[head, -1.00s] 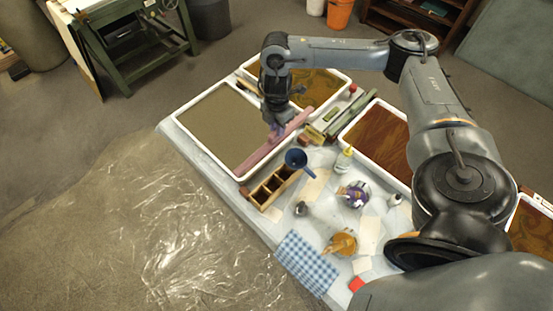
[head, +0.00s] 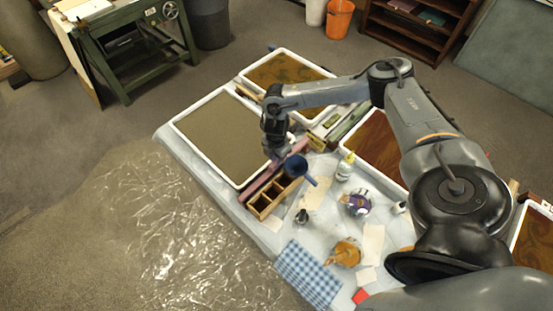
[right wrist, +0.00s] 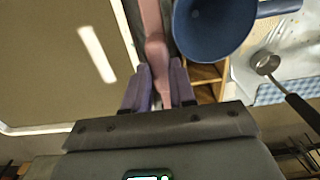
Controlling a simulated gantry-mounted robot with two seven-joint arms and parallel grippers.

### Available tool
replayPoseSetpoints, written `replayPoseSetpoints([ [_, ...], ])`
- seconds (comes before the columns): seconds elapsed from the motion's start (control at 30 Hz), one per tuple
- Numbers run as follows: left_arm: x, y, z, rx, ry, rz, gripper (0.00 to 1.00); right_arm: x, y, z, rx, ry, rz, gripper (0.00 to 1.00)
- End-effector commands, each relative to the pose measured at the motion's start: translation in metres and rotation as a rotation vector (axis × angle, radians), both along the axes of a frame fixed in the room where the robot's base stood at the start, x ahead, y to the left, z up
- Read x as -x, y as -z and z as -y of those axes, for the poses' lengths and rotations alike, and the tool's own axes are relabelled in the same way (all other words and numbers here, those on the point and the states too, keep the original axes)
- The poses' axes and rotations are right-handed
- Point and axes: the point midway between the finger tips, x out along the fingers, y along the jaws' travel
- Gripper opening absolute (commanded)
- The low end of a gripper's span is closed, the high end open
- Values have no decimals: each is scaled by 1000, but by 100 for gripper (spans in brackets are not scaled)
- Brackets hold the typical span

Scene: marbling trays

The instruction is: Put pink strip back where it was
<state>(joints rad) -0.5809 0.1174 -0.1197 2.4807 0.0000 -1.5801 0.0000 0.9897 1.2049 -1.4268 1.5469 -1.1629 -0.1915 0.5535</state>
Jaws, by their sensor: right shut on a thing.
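The pink strip (head: 260,184) is a long narrow bar along the right-hand edge of the grey-brown tray (head: 180,121). It lies between that tray and the wooden compartment box (head: 264,212). My right gripper (head: 277,158) is shut on the strip. In the right wrist view the strip (right wrist: 153,35) runs away from between the purple fingers of my right gripper (right wrist: 158,88). The tray's rim is just left of the strip there. I cannot tell whether the strip touches the table. My left gripper is not in view.

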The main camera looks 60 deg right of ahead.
Motion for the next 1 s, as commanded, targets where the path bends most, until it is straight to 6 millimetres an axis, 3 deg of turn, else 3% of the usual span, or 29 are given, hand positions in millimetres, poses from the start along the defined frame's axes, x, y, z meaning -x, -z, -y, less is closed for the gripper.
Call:
replayPoseSetpoints([
  [0.53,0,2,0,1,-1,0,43,0,13,0,0,1,0,1],
  [0.57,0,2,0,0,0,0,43,0,12,0,1,1,1,28],
  [0.6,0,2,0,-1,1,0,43,0,12,0,1,1,1,34],
  [1.0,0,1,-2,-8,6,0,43,0,7,1,1,0,2,36],
])
